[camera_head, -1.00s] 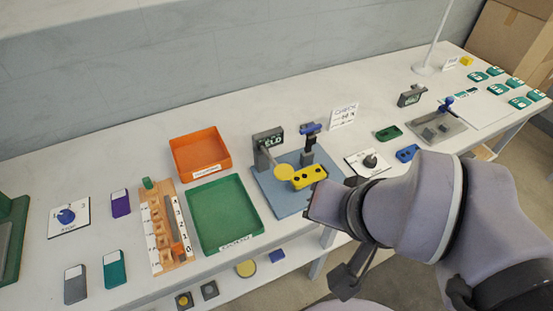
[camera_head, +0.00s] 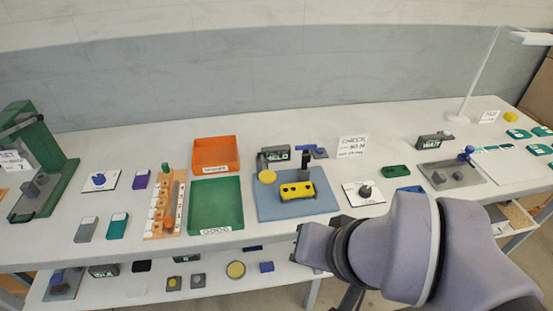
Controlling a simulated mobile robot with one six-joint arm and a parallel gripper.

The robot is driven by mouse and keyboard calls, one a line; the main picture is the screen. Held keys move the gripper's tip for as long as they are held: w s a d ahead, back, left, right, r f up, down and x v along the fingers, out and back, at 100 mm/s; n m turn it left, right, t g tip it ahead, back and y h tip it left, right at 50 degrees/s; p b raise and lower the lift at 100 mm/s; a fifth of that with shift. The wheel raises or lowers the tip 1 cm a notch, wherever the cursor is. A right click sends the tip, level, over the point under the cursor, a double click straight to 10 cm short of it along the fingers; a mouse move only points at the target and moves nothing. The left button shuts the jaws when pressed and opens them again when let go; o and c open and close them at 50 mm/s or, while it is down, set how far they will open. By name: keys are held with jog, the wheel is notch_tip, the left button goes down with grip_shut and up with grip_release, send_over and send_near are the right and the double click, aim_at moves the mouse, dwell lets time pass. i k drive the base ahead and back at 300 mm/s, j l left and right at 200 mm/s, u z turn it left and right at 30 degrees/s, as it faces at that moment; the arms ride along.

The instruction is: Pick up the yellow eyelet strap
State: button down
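The yellow eyelet strap (camera_head: 297,190) is a short yellow bar with dark holes. It lies at the front of the small press on the blue-grey base plate (camera_head: 268,208). A round yellow disc (camera_head: 267,177) is beside it to the left. My gripper (camera_head: 300,243) shows below and a little right of the strap in the picture, apart from it, near the table's front edge. Its fingers are small and partly hidden by my wrist, so I cannot tell whether it is open. I see nothing held in it.
A green tray (camera_head: 240,205) and an orange tray (camera_head: 238,155) stand left of the press. A white card with a dark knob (camera_head: 365,190) is to the right. A CHECK sign (camera_head: 352,146) stands behind. A lower shelf (camera_head: 205,291) holds several small parts.

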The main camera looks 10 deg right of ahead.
aim_at(302, 189)
jog(key=i+j, duration=0.2)
jog(key=i, duration=0.2)
jog(key=i+j, duration=0.25)
jog(key=i, duration=0.15)
jog(key=i+l+z, duration=0.05)
